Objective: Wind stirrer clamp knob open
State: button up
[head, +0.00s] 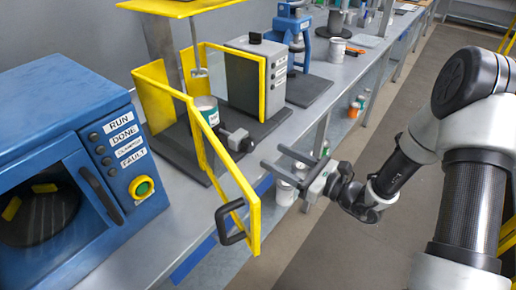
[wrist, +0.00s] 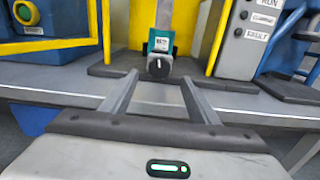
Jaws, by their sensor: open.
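The clamp knob (head: 240,139) is dark and round, on the front of a small clamp beside the can (head: 206,108) in the stirrer's yellow guard. In the wrist view the knob (wrist: 159,67) faces me with a white mark upright on it, below the teal can (wrist: 160,43). My gripper (head: 272,157) is open and empty, in front of the knob and apart from it. In the wrist view my gripper (wrist: 159,78) has one finger on each side of the knob in the picture, with the knob beyond the tips.
The yellow guard door (head: 253,215) stands open toward the bench front, left of my gripper. A blue machine (head: 60,110) stands at the left. A grey cabinet (head: 243,75) with switches stands behind the stirrer. Cans sit on a shelf under the bench.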

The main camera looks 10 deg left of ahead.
aim_at(252, 147)
jog(key=x, duration=0.7)
jog(key=shift+a, duration=0.25)
jog(key=c, duration=1)
jog(key=shift+c, duration=0.2)
jog(key=shift+f+n+b, duration=0.1)
jog(key=shift+n+b, duration=0.3)
jog(key=shift+b, duration=0.15)
jog(key=n+b, duration=0.4)
jog(key=b, duration=0.1)
jog(key=shift+f+n, duration=0.25)
jog(key=shift+n, duration=0.05)
jog(key=n+b, duration=0.4)
jog(key=shift+s, duration=0.1)
jog(key=shift+r+n+b, duration=0.15)
jog(key=shift+n+b, duration=0.55)
jog(key=shift+b, duration=0.4)
